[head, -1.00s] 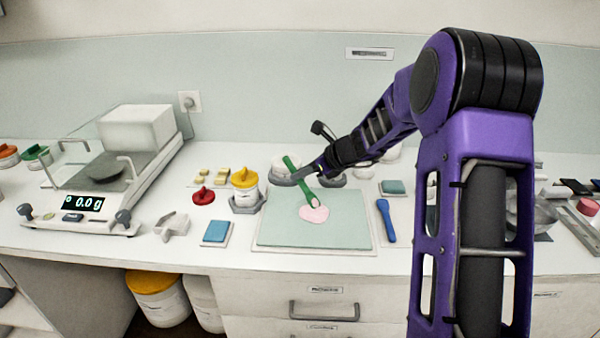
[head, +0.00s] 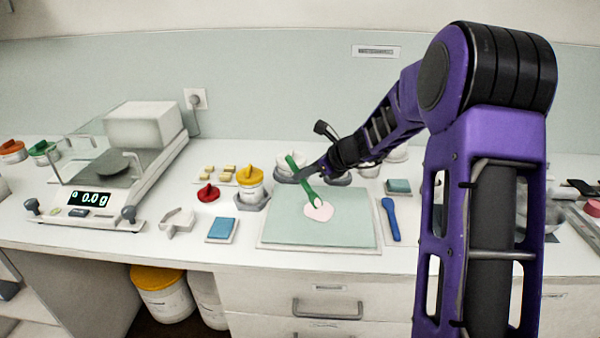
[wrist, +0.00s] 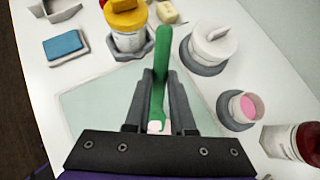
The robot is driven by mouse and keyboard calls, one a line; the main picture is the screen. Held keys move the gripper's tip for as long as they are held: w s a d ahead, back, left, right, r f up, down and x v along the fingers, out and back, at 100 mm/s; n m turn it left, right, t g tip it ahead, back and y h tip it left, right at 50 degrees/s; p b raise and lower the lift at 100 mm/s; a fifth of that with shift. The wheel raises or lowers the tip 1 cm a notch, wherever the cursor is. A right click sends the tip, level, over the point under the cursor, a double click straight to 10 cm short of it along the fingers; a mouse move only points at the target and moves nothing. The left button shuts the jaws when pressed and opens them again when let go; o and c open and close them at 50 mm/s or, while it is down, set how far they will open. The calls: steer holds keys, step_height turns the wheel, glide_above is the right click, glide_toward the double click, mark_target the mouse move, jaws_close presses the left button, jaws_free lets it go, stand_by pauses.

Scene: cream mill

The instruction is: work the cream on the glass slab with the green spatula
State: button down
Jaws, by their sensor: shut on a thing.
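The glass slab (head: 285,233) lies on the bench at the middle of the head view, a flat pale green sheet. A pale pink patch of cream (head: 322,213) sits on it, toward its back middle. The green spatula (head: 293,165) is tilted, its handle up and its lower end at the cream's back edge. Whether it touches the cream or glass is unclear. My gripper (head: 309,174) is shut on the spatula handle above the slab. In the wrist view the spatula (wrist: 161,60) stands between the fingers (wrist: 158,102), which hide most of the cream.
A blue spatula (head: 391,219) lies right of the slab. A yellow-lidded jar (head: 250,183), a red-topped piece (head: 208,194) and a blue pad (head: 222,229) are left of it. A white-lidded jar (wrist: 213,43) and an open pink-filled cup (wrist: 243,107) stand close behind.

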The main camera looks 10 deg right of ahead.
steer(key=shift+w+d, duration=0.4)
steer(key=shift+w, duration=0.05)
steer(key=shift+s, duration=0.1)
steer(key=shift+s+a, duration=0.7)
steer(key=shift+r, duration=0.15)
step_height(320, 180, up, 2)
steer(key=shift+r+p, duration=0.15)
steer(key=shift+p, duration=0.7)
steer(key=shift+r, duration=1.75)
